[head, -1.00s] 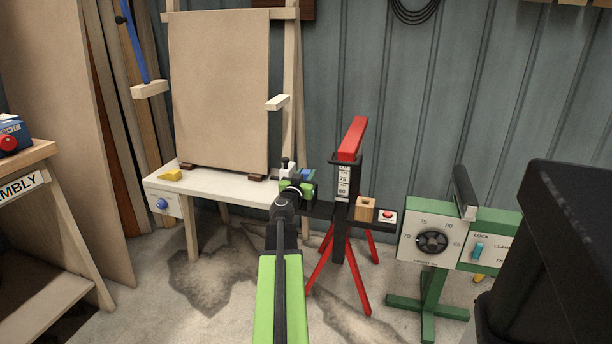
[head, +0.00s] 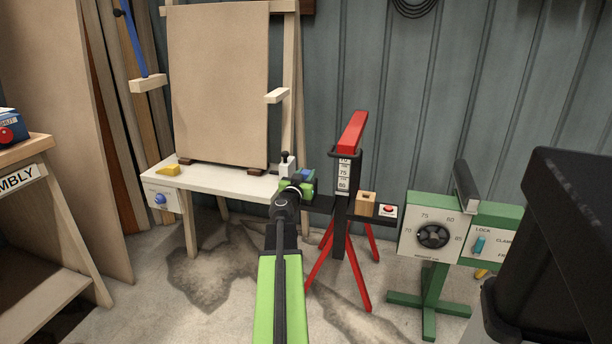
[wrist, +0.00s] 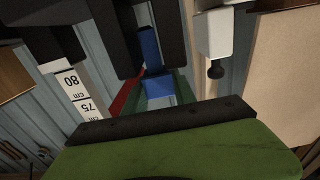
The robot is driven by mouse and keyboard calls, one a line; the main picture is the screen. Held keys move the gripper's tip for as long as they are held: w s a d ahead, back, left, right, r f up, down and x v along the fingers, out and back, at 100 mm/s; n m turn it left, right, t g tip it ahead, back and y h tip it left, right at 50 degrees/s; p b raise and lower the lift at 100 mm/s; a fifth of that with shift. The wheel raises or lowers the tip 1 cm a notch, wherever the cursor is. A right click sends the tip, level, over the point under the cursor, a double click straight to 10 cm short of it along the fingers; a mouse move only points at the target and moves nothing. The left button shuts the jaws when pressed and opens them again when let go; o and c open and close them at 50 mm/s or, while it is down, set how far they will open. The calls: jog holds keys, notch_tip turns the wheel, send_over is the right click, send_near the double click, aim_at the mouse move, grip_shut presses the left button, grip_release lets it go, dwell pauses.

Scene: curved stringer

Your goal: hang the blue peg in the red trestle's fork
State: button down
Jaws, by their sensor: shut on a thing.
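The red trestle (head: 324,272) has splayed red legs, a black post with a 75–80 cm scale and a red bar on top. A black fork-like bracket (head: 345,154) sits just under that bar. My gripper (head: 302,183) is left of the post and below the bracket, beside the white bench. It is shut on the blue peg (head: 308,174), of which a small part shows. In the wrist view, the blue peg (wrist: 154,72) lies between the dark fingers of my gripper (wrist: 148,45). The trestle's scale (wrist: 78,88) is at the left there. The peg is apart from the bracket.
A wooden block (head: 366,203) and a red button (head: 388,210) sit right of the post. A green stand (head: 428,272) with a dial is further right.

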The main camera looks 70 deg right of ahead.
jog(key=shift+f+b, duration=0.45)
jog(key=shift+f, duration=0.05)
jog(key=c, duration=0.9)
grip_release()
jog(key=shift+r, duration=0.1)
jog(key=shift+c, duration=0.2)
jog(key=a, duration=0.7)
jog(key=shift+s+a, duration=0.25)
